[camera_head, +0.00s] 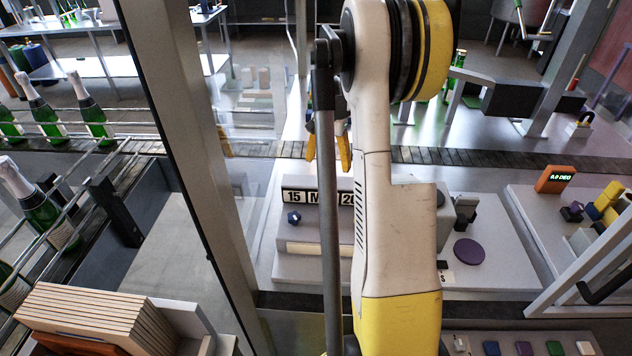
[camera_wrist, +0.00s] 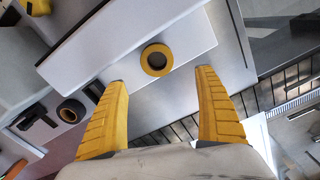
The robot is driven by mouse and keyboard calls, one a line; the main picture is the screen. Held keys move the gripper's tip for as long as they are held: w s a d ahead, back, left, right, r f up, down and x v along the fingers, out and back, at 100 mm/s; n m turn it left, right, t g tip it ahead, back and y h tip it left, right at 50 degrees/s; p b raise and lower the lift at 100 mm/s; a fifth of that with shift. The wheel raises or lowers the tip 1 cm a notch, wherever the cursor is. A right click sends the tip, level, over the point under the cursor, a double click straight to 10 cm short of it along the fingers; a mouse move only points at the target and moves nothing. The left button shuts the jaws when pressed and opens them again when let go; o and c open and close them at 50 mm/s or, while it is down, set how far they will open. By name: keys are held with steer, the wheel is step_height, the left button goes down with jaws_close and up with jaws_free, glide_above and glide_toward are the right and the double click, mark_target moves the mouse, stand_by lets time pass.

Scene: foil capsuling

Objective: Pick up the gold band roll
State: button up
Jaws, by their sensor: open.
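The gold band roll (camera_wrist: 147,51) shows in the wrist view as a gold ring with a dark centre, lying on a pale block or ledge. My gripper (camera_wrist: 161,76) has its two yellow fingers spread wide, with nothing between them. In the picture, the roll appears just beyond the fingertips, between their lines and apart from them. In the head view my gripper (camera_head: 327,148) shows partly, behind my arm. I cannot make out the roll in the head view; my arm covers much of the middle.
A darker ring-shaped roll (camera_wrist: 70,110) lies left of my fingers in the wrist view. A slatted conveyor (camera_head: 480,158) crosses behind the workstation. A date display (camera_head: 296,196) and a purple disc (camera_head: 469,251) sit on the grey station. Foil-topped bottles (camera_head: 90,106) stand at left.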

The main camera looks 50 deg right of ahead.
step_height(320, 180, down, 5)
steer(key=shift+s+b, duration=0.1)
steer(key=shift+b, duration=0.35)
steer(key=f, duration=0.3)
steer(key=f+b, duration=0.1)
steer(key=shift+s+a+f, duration=0.2)
steer(key=shift+s+a, duration=0.05)
steer(key=shift+f, duration=0.5)
steer(key=c, duration=1.3)
